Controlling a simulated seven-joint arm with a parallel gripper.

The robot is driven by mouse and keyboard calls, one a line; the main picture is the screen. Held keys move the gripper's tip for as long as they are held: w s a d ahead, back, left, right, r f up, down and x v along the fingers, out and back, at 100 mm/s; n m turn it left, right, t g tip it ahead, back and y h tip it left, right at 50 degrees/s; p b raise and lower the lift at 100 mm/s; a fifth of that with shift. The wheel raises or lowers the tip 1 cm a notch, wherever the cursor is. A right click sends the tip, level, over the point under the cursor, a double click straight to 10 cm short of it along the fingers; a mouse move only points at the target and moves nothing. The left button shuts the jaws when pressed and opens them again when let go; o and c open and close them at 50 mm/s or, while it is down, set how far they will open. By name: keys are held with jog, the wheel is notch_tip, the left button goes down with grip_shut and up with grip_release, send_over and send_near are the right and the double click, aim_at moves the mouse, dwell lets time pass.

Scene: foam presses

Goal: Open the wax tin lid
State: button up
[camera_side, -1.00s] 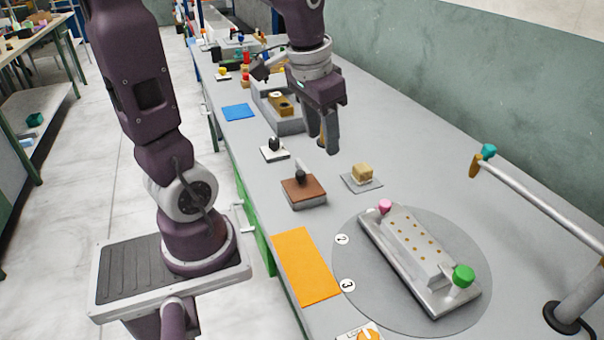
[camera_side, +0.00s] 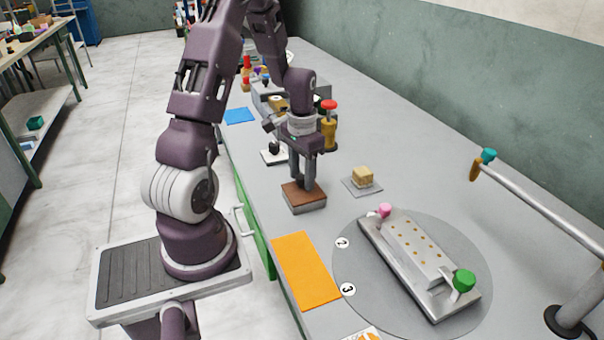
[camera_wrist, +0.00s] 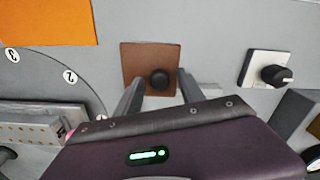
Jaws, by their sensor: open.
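The wax tin (camera_side: 306,205) is a low grey box with a brown lid (camera_side: 292,191). The lid also shows in the wrist view (camera_wrist: 134,58), with a round black knob (camera_wrist: 159,79) on it. My gripper (camera_side: 306,185) points down at the lid in the side view, its fingers hiding the knob there. In the wrist view my gripper (camera_wrist: 160,80) is open, with one finger on each side of the knob and a visible gap to it. I cannot tell whether the fingertips touch the lid.
A tan block (camera_side: 362,177) on a grey plate stands right of the tin. An orange mat (camera_side: 305,270) and a round disc (camera_side: 350,262) bearing a metal fixture (camera_side: 418,255) lie nearer. A white plate with a black dial (camera_wrist: 277,75) is close by. A red-topped amber post (camera_side: 329,130) stands behind.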

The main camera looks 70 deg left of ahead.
grip_shut()
dwell(1.3)
